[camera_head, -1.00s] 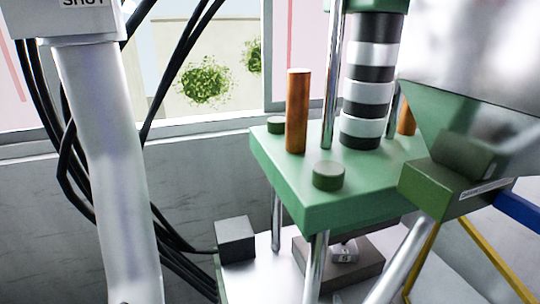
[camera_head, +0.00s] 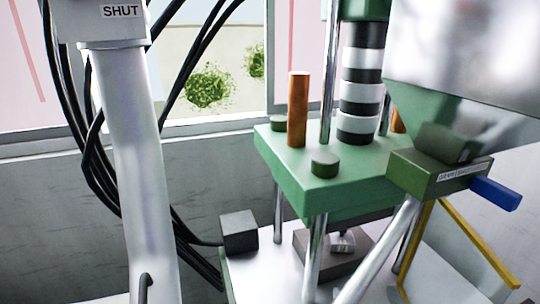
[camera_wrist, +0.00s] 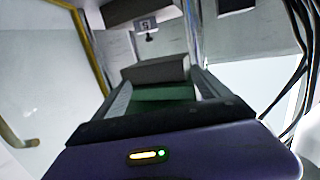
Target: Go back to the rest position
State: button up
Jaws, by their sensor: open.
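My gripper (camera_wrist: 163,88) shows in the wrist view, with its dark purple body along the bottom edge. Its two fingers stand apart. A grey block and a green surface show in the picture between them; I cannot tell their distance, and nothing appears gripped. My gripper is not seen in the head view. A press with a green plate (camera_head: 330,180) stands right of centre in the head view. A small marked part (camera_head: 341,243) sits on a dark block under that plate. A similar marked part (camera_wrist: 146,27) shows at the top of the wrist view.
A white column labelled SHUT (camera_head: 145,170) stands at the left with black cables beside it. A grey hopper (camera_head: 465,50) with a green block and blue bar (camera_head: 495,193) is at the right. A yellow frame (camera_head: 475,245) stands below it.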

jog(key=s+d+f+g, duration=0.1)
jog(key=s+f, duration=0.2)
jog(key=s, duration=1.3)
jog(key=s+d+f, duration=0.1)
jog(key=s+f, duration=0.1)
jog(key=s, duration=1.4)
jog(key=shift+f+g, duration=0.4)
